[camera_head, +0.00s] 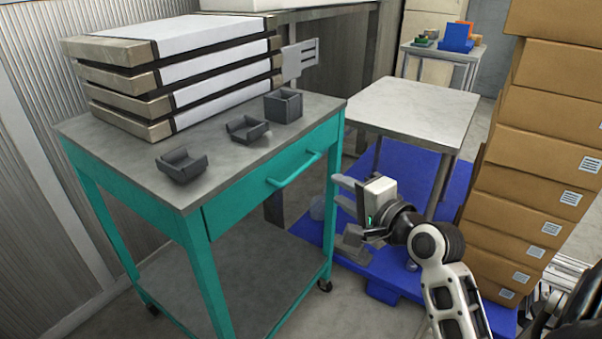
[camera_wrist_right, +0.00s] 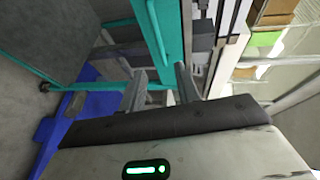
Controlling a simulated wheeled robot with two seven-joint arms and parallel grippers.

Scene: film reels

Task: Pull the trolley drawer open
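The trolley (camera_head: 205,275) is a teal frame with a grey top, at the left of the head view. Its teal drawer (camera_head: 237,204) sits under the top and looks shut, flush with the frame. A teal bar handle (camera_head: 293,171) sticks out from the drawer front. My right gripper (camera_head: 338,208) is open and empty, to the right of the handle and a little lower, apart from it. In the right wrist view my two fingers (camera_wrist_right: 160,88) stand apart, with the teal drawer front (camera_wrist_right: 172,35) beyond them. My left gripper is not in view.
Flat stacked cases (camera_head: 170,75) and several small dark bins (camera_head: 283,105) sit on the trolley top. A light side table (camera_head: 415,105) stands behind my right gripper, by a blue pallet (camera_head: 400,275). Stacked cardboard boxes (camera_head: 530,170) rise at right. Floor shows before the trolley.

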